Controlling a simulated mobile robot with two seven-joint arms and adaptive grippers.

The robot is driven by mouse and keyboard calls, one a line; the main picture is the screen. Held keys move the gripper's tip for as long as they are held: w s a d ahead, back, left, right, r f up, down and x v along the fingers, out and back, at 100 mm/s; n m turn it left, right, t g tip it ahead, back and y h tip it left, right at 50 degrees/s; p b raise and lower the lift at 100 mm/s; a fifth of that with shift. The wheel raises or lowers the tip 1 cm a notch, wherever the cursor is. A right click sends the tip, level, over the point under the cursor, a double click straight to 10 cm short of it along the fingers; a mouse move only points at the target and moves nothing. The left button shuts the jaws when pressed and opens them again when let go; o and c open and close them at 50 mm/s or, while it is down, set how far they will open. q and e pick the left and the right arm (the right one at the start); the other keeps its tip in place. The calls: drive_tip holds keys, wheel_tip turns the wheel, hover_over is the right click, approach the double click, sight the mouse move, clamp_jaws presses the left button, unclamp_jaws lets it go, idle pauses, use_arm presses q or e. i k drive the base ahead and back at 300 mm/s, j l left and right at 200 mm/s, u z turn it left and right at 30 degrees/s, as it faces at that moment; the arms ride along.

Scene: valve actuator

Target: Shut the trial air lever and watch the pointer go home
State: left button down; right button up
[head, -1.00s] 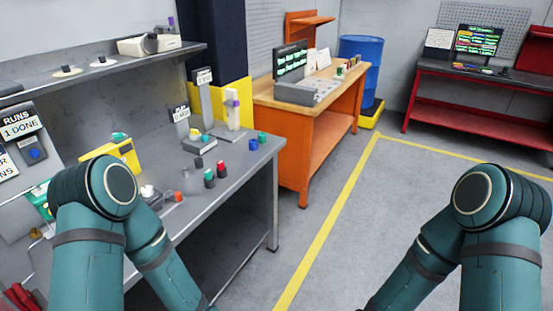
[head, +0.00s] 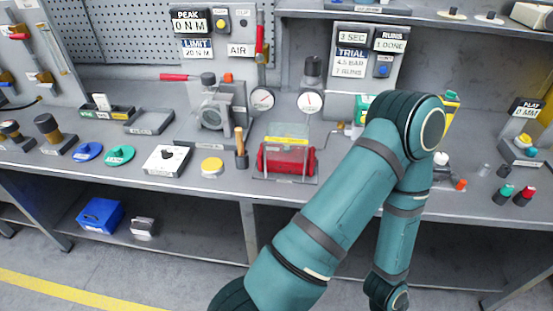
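A red upright lever (head: 260,40) stands beside the AIR sign (head: 240,50) on the bench's back panel. A round white gauge (head: 262,98) is below it, and a second gauge (head: 310,103) stands to its right under a dark cylinder. The pointers are too small to read surely. A red cylinder (head: 286,160) lies under a clear cover in front of the gauges. The TRIAL sign (head: 352,60) reads 4.5 bar. Neither gripper is in view.
A grey valve block (head: 215,108) has a red horizontal handle (head: 178,77) near its top. A wooden-handled tool (head: 240,145), yellow disc (head: 212,167) and blue and green handwheels stand along the front. A blue box (head: 100,215) sits on the lower shelf.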

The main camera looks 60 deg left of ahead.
sight(260, 58)
drive_tip(key=u, duration=2.05)
